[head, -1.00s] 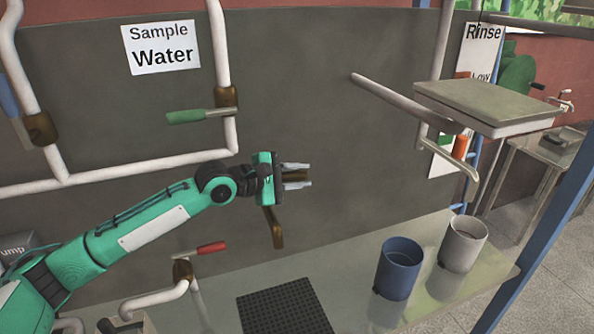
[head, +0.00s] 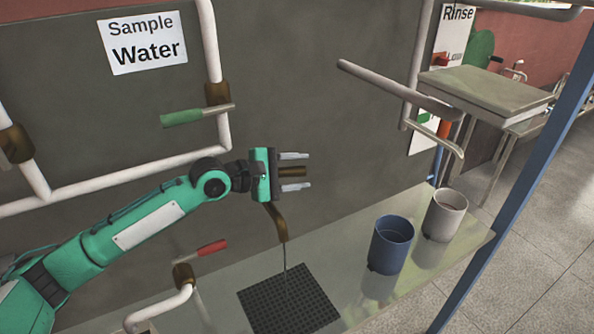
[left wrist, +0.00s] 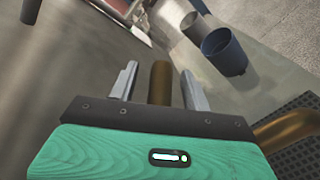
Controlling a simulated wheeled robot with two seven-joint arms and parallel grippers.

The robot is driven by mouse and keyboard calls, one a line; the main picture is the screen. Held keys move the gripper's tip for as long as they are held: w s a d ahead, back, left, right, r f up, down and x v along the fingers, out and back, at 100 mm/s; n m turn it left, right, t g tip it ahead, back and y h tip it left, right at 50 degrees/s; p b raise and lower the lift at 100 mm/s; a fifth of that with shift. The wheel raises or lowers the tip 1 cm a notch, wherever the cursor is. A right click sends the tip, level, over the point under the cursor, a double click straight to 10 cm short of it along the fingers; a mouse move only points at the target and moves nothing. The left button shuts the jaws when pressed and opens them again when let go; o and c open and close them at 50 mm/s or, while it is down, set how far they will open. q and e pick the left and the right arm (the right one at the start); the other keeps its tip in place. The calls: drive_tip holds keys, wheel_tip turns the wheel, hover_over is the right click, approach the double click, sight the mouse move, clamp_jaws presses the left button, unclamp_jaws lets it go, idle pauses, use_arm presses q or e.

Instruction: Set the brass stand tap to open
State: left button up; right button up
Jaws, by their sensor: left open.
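The brass stand tap shows as a curved brown spout (head: 279,226) below my left gripper. A brown-brass bar (head: 292,172) shows between the two fingers. My left gripper (head: 300,171) is open, with one finger on each side of the bar and small gaps visible. In the left wrist view the brass bar (left wrist: 160,82) stands between the open fingers, and the spout (left wrist: 285,128) is at the right. A thin stream (head: 286,268) runs from the spout's mouth down to the black grate (head: 262,312). The gripper body hides the rest of the tap.
A blue cup (head: 391,246) and a pale cup (head: 444,215) stand on the bench (head: 350,235) to the right. A green-handled tap (head: 182,118) is on the wall pipe above my arm. A red-handled tap (head: 212,247) is below. A blue post rises at the right.

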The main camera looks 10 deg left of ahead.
use_arm(q)
drive_tip(key=shift+s+a, duration=0.1)
drive_tip(key=shift+a, duration=0.05)
drive_tip(key=shift+s+a+b, duration=0.2)
drive_tip(key=shift+a+b, duration=0.1)
drive_tip(key=b+v, duration=0.4)
drive_tip(key=v, duration=0.8)
drive_tip(key=shift+s+a+r, duration=0.15)
drive_tip(key=shift+s+a, duration=0.1)
use_arm(e)
drive_tip(key=f, duration=0.2)
drive_tip(key=a+f, duration=0.1)
drive_tip(key=f, duration=0.2)
drive_tip(key=shift+s, duration=0.15)
drive_tip(key=shift+a, duration=0.1)
